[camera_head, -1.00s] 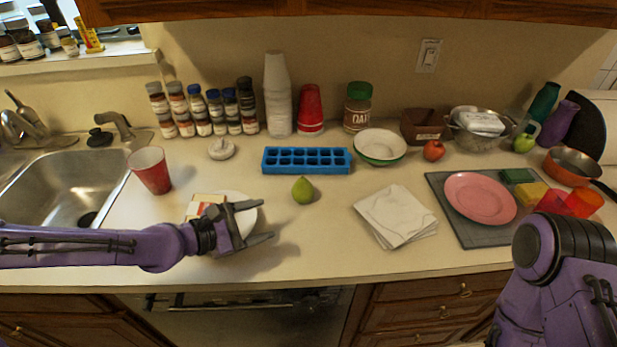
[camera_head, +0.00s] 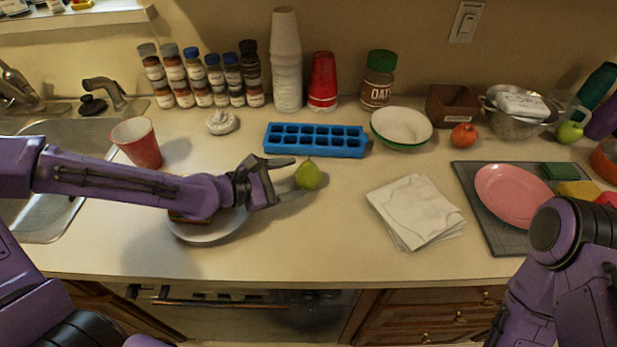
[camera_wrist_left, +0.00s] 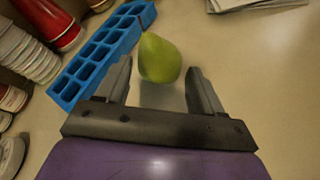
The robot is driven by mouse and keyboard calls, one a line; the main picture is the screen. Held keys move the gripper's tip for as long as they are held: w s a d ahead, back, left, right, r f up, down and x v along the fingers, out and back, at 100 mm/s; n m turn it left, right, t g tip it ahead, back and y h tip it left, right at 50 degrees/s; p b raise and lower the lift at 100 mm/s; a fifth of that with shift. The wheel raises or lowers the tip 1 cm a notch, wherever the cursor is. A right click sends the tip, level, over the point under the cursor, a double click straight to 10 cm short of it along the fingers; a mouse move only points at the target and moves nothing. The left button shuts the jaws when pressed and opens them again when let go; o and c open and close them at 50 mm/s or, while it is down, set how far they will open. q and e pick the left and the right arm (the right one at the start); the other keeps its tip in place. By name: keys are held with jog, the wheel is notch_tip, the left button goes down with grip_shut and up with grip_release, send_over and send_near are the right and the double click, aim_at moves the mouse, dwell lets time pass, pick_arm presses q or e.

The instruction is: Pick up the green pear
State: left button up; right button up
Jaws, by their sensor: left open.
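The green pear (camera_head: 308,176) stands on the counter just in front of the blue ice cube tray. My left gripper (camera_head: 291,177) is open, its fingers pointing right at the pear. In the left wrist view the pear (camera_wrist_left: 159,59) sits ahead of and partly between the two fingertips of the left gripper (camera_wrist_left: 160,75). I see no finger closed on it. My right arm shows at the lower right, but its gripper is not in view.
The blue ice cube tray (camera_head: 316,140) lies close behind the pear. A white plate (camera_head: 205,232) is under my left arm. A red cup (camera_head: 137,143) stands at left. Napkins (camera_head: 415,212) lie to the right, with clear counter between them and the pear.

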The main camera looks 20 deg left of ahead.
aim_at(301, 176)
pick_arm(q)
jog(key=x, duration=0.3)
jog(key=shift+w+d+f, duration=0.1)
jog(key=shift+d, duration=0.15)
jog(key=shift+a, duration=0.1)
jog(key=c, duration=0.8)
